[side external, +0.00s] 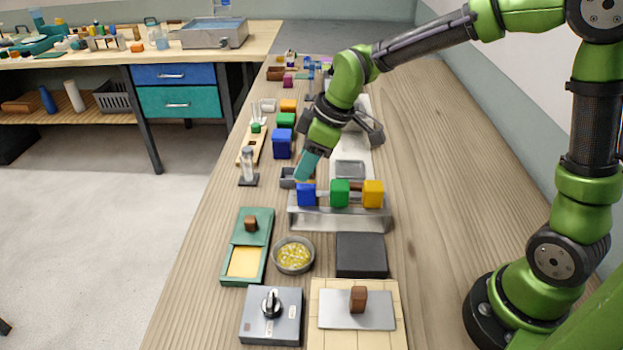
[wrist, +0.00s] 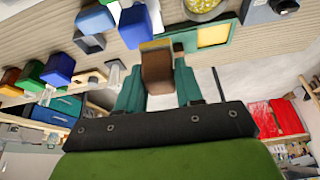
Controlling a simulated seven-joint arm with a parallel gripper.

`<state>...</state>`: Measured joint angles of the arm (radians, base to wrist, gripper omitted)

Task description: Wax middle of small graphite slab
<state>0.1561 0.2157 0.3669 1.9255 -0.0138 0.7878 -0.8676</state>
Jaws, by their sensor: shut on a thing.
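My gripper (side external: 305,166) has teal fingers and is low over the table, behind the left end of the raised metal stand. In the wrist view, my gripper (wrist: 159,88) is shut on a brown block (wrist: 158,72) with a tan-yellow far edge. In the side view the held block is mostly hidden. A dark grey square slab (side external: 361,254) lies flat in front of the stand, with no visible wax on it. I cannot tell whether it is the small graphite slab. A green case (side external: 268,224) with a yellow panel (side external: 244,262) and a brown knob lies to the left.
The metal stand (side external: 340,218) carries blue, green and yellow cubes close to my gripper. A bowl of yellow pellets (side external: 294,254), a knobbed grey box (side external: 271,315) and a tiled board with a metal plate (side external: 358,316) stand nearby. A small grey open box (side external: 288,178) is beside my fingers. The table's right side is clear.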

